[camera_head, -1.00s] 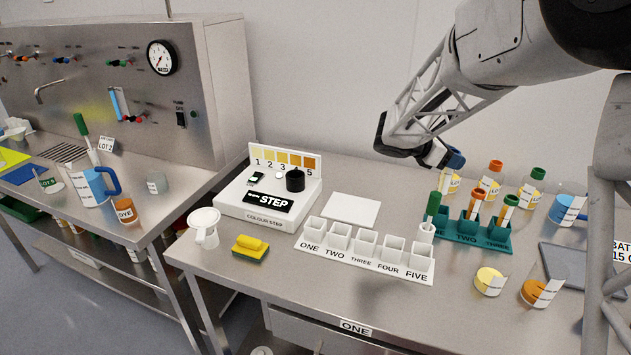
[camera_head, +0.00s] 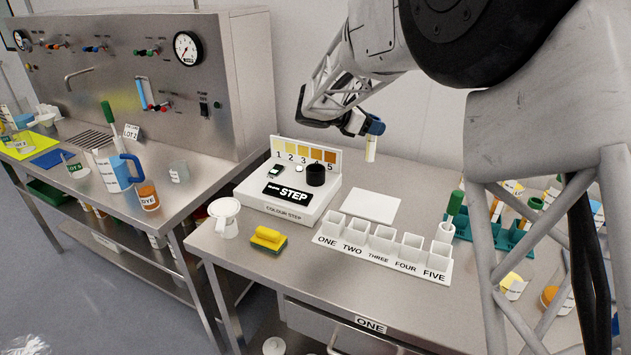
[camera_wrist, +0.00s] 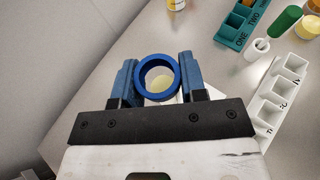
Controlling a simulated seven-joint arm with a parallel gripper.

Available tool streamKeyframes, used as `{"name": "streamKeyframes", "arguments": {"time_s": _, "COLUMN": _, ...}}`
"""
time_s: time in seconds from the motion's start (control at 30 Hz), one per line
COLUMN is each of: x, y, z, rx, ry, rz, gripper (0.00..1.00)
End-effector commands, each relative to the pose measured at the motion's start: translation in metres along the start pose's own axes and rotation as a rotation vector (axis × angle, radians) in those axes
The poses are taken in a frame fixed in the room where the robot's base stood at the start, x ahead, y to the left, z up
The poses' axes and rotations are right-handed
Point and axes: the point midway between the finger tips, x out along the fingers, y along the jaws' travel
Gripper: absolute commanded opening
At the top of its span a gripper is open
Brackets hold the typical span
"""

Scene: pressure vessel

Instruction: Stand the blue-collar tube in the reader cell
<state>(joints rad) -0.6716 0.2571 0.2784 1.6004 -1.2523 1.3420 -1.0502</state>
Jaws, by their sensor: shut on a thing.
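My gripper (camera_head: 364,124) is shut on the blue-collar tube (camera_head: 371,150), which hangs upright in the air with pale yellow liquid inside. In the wrist view the tube's blue collar (camera_wrist: 157,76) sits between the two blue fingers of my gripper (camera_wrist: 158,80), seen from above. The colour-step reader (camera_head: 288,203) stands below and left of the tube; its dark round cell (camera_head: 316,174) is on its top, right side. The tube is above and to the right of the cell, apart from it.
A white pad (camera_head: 371,206) lies right of the reader. A sponge (camera_head: 268,239) and white jug (camera_head: 224,217) stand front left. A teal rack (camera_head: 514,236) is partly hidden.

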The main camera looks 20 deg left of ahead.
Motion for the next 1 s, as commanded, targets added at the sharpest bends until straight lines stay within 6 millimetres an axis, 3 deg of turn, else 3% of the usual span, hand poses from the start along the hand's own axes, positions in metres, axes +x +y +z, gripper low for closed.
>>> {"name": "streamKeyframes", "arguments": {"time_s": 0.1, "x": -0.037, "y": 0.021, "z": -0.011, "rx": -0.012, "ry": 0.001, "rz": 0.036, "gripper": 0.16}}
{"name": "streamKeyframes", "arguments": {"time_s": 0.3, "x": -0.091, "y": 0.046, "z": -0.026, "rx": -0.034, "ry": 0.002, "rz": 0.083, "gripper": 0.16}}
{"name": "streamKeyframes", "arguments": {"time_s": 0.5, "x": -0.127, "y": 0.061, "z": -0.037, "rx": -0.047, "ry": 0.003, "rz": 0.114, "gripper": 0.16}}
{"name": "streamKeyframes", "arguments": {"time_s": 0.7, "x": -0.141, "y": 0.066, "z": -0.041, "rx": -0.052, "ry": 0.004, "rz": 0.126, "gripper": 0.16}}
{"name": "streamKeyframes", "arguments": {"time_s": 1.0, "x": -0.141, "y": 0.066, "z": -0.041, "rx": -0.052, "ry": 0.004, "rz": 0.125, "gripper": 0.16}}
